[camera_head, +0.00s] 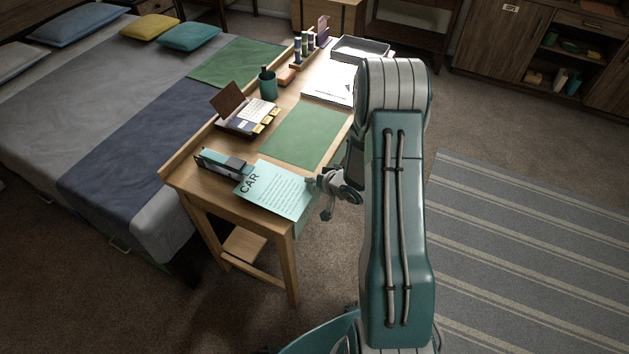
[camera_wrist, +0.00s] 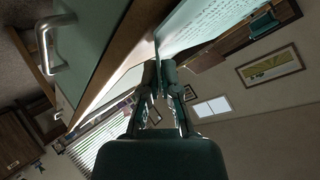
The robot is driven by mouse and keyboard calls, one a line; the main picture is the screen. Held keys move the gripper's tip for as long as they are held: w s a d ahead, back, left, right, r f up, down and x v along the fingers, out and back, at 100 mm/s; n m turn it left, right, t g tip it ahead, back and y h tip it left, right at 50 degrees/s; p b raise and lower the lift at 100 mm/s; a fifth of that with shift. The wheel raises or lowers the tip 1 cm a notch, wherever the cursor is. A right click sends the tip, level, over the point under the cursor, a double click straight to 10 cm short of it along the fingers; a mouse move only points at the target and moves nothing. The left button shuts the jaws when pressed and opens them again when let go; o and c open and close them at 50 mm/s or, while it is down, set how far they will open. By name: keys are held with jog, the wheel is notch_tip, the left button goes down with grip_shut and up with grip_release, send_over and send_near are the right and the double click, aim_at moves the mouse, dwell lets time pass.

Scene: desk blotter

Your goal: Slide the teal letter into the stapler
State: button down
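The teal letter (camera_head: 283,187), printed with "CAR" and lines of text, lies at the near end of the desk and reaches its right edge. Its underside or edge also shows in the wrist view (camera_wrist: 200,25). The teal and dark stapler (camera_head: 222,163) sits left of it near the desk's left rail, its front end meeting the letter's left edge. I cannot tell whether paper is between its jaws. My gripper (camera_head: 318,183) is at the letter's right edge. In the wrist view, its fingertips (camera_wrist: 159,72) are close together on the letter's edge.
A green blotter (camera_head: 304,134) lies bare beyond the letter. Behind are a card holder (camera_head: 248,122), a teal cup (camera_head: 268,84), a paper stack (camera_head: 330,84) and a grey tray (camera_head: 360,48). A raised rail edges the desk's left side. A drawer handle (camera_wrist: 48,45) shows in the wrist view.

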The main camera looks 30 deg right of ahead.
aim_at(297, 177)
jog(key=shift+w+a+f, duration=0.15)
jog(key=shift+w+a, duration=0.45)
jog(key=shift+w, duration=0.15)
jog(key=shift+w+a+f, duration=0.1)
jog(key=shift+w+a, duration=0.5)
jog(key=shift+w, duration=0.1)
jog(key=c, duration=0.7)
grip_release()
jog(key=v, duration=1.1)
jog(key=shift+s+d+r, duration=0.1)
jog(key=shift+s+r, duration=0.1)
jog(key=shift+s, duration=0.15)
